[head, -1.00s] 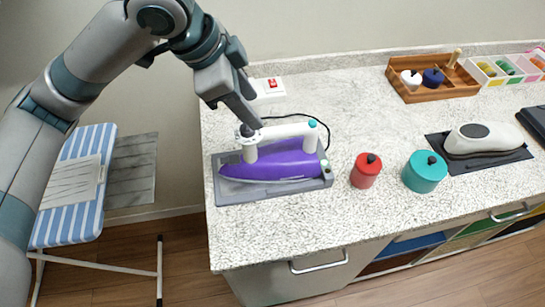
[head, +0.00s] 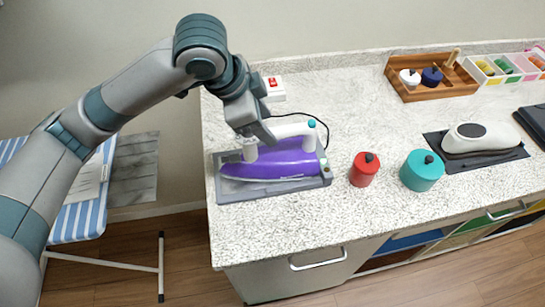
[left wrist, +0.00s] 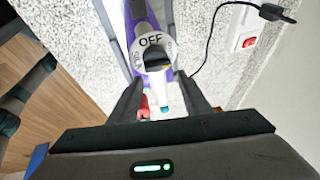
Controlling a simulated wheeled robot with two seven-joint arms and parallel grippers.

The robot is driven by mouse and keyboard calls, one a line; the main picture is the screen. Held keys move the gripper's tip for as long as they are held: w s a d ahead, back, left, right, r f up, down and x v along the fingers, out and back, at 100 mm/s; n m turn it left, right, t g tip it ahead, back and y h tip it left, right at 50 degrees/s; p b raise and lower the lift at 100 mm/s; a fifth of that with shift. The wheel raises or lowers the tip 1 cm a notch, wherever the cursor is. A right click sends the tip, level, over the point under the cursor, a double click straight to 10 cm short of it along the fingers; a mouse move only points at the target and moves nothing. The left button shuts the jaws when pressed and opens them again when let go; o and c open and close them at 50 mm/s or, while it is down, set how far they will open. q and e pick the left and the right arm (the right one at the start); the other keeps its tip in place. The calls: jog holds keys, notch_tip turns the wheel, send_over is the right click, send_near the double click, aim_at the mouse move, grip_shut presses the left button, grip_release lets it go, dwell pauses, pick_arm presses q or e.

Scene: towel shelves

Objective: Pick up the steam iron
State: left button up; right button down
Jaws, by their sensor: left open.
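A purple steam iron (head: 285,162) with a white handle lies in a grey tray (head: 228,192) on the speckled counter. In the left wrist view the iron (left wrist: 150,48) shows its "OFF" dial, white handle and purple body. My left gripper (head: 266,140) is over the left part of the iron, by its handle. In the left wrist view my left gripper (left wrist: 158,95) is open, with its fingers on either side of the handle's end. I cannot tell whether the fingers touch the handle. My right gripper is not in view.
A red canister (head: 364,170) and a teal canister (head: 422,171) stand right of the tray. A black cord runs behind the iron, near a white socket with a red switch (head: 274,88). A wooden box (head: 432,92) stands at the back. A striped ironing board (head: 80,215) is at left.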

pick_arm(q)
jog(key=p, duration=0.1)
send_over(266, 150)
jog(key=d, duration=0.2)
jog(key=shift+s+a+f, duration=0.1)
jog(key=shift+s+f, duration=0.1)
jog(key=shift+f, duration=0.85)
jog(key=shift+s+a+f, duration=0.1)
jog(key=shift+s+f, duration=0.1)
jog(key=shift+f, duration=0.8)
jog(key=shift+c, duration=0.4)
grip_shut()
jog(key=shift+r, duration=0.1)
